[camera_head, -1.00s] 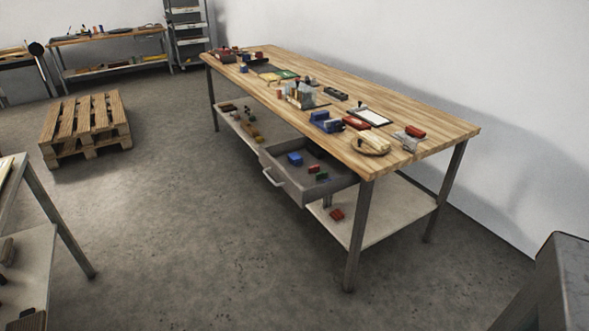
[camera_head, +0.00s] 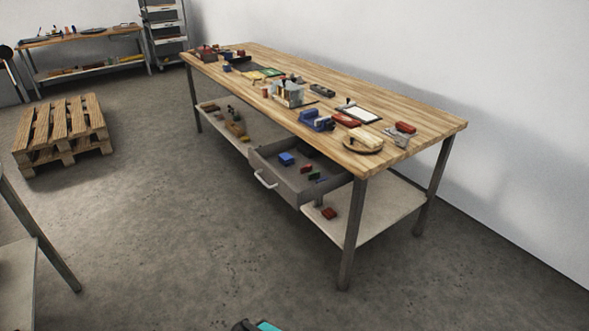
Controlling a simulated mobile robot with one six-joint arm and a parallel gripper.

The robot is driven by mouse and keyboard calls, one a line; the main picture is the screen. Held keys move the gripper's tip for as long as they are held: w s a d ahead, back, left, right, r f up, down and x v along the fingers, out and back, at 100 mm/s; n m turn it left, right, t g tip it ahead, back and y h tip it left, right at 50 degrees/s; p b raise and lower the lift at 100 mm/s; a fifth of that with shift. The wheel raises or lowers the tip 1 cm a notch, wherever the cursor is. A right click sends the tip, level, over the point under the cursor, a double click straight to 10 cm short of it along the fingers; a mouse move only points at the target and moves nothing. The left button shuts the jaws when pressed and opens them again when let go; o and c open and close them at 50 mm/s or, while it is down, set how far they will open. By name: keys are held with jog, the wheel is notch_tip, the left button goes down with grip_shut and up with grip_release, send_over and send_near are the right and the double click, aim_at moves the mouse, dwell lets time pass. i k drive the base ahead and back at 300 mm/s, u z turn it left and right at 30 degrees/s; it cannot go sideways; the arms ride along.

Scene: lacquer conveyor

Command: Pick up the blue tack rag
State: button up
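A small blue block-like piece (camera_head: 287,159) lies in the open grey drawer (camera_head: 264,180) under the wooden workbench (camera_head: 420,118). A larger blue object (camera_head: 316,121) sits on the bench top near its front edge. A small blue piece (camera_head: 227,68) is near the bench's far end. I cannot tell at this size which of these, if any, is the tack rag. My gripper is not clearly in view. A dark and teal piece (camera_head: 266,326) shows at the bottom edge, and I cannot tell what it is.
The drawer also holds small red and green pieces. A red piece (camera_head: 328,213) lies on the bench's lower shelf (camera_head: 375,210). A pallet (camera_head: 62,132) stands at left and another table's leg (camera_head: 40,235) at lower left. The floor before the bench is clear.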

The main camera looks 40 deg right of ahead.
aim_at(286, 160)
jog(key=z, duration=0.8)
jog(key=k, duration=0.95)
jog(key=u, duration=0.05)
jog(key=i, duration=0.9)
jog(key=z, duration=0.05)
